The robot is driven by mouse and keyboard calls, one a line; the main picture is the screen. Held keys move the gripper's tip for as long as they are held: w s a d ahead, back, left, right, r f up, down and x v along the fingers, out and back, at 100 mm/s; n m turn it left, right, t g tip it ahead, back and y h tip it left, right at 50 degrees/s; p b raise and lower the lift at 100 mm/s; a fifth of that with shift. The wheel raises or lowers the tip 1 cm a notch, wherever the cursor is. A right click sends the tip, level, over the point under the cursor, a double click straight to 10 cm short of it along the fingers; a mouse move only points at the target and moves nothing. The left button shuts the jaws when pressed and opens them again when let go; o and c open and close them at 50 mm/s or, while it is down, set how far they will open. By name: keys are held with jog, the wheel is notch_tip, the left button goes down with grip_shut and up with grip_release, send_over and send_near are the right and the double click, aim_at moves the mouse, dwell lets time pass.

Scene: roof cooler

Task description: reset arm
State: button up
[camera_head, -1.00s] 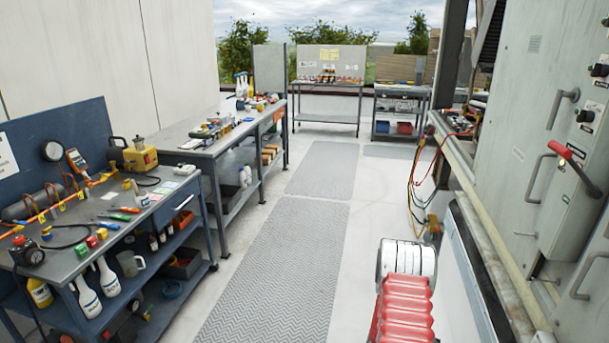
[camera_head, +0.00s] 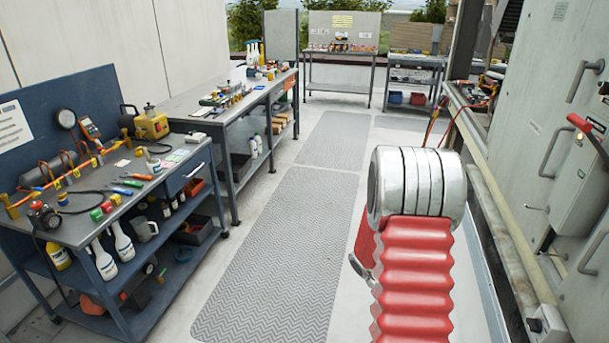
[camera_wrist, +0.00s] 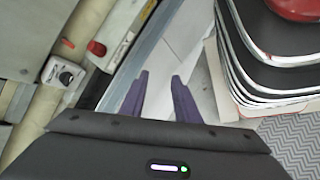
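My gripper (camera_wrist: 158,98) shows in the wrist view as two purple fingers. They stand apart with nothing between them, over pale floor beside a metal rail. In the head view, my arm, red and ribbed with a silver joint, rises at the lower right of centre. The gripper itself is hidden in that view. At the upper right of the wrist view, part of my own body shows close to the fingers.
A grey cabinet (camera_head: 540,130) with handles and a red lever stands close on the right. A tool bench (camera_head: 160,185) and a longer workbench (camera_head: 240,100) line the left. Grey floor mats (camera_head: 275,255) lie clear along the middle.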

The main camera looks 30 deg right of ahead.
jog(key=w+a+r+n+t+y, duration=0.1)
jog(key=w+a+r+t, duration=0.3)
jog(key=a+r, duration=0.45)
jog(key=w+a+r+n+t+y, duration=0.1)
jog(key=w+a+r+t, duration=0.4)
jog(key=a, duration=0.6)
jog(key=s+a+r+n+t, duration=0.1)
jog(key=a+r+t, duration=0.1)
jog(key=a+r, duration=0.4)
jog(key=s+a+r+n+t+y, duration=0.1)
jog(key=s+a+r+t, duration=0.1)
jog(key=a+r, duration=0.4)
jog(key=shift+s+a+r+n+t, duration=0.15)
jog(key=shift+a+r+n+t, duration=0.2)
jog(key=shift+r+t, duration=0.4)
